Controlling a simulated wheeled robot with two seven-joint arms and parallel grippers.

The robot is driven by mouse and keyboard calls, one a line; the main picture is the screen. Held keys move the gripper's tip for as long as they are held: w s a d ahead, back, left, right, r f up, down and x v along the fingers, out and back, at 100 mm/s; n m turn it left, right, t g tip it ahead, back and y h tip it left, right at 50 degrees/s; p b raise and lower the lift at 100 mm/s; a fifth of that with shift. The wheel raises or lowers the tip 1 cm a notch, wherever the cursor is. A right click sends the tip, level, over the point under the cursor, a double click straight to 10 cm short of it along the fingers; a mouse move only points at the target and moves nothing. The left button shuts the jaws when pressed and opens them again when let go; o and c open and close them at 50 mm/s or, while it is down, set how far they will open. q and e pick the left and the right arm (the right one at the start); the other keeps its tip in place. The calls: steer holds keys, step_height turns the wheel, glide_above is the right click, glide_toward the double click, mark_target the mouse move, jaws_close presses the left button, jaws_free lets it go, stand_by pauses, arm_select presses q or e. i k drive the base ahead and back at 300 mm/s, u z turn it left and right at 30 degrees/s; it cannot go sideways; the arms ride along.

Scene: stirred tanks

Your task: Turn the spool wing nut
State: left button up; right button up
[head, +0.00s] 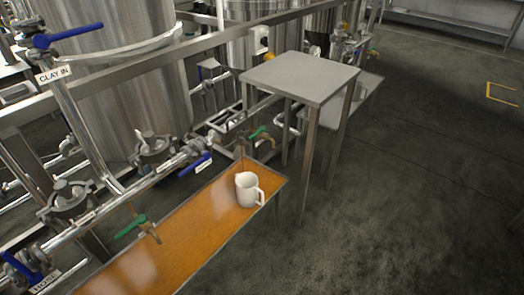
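No wing nut is plainly marked as the spool one. A round metal fitting (155,148) with a small raised piece on top sits on the pipework at centre left. A similar fitting (69,198) sits lower on the left, also with a raised piece on top. The wing shapes are too small to make out surely, and I cannot tell which fitting is the spool's. Neither of my grippers is in view.
Blue-handled valves (66,36) and green-handled valves (131,227) stick out from the pipes. A grey metal table (300,76) stands behind. The dark floor (400,200) at right is clear.

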mark_target(241, 139)
steer(key=z, duration=0.95)
steer(key=i, duration=1)
steer(key=u, duration=2.35)
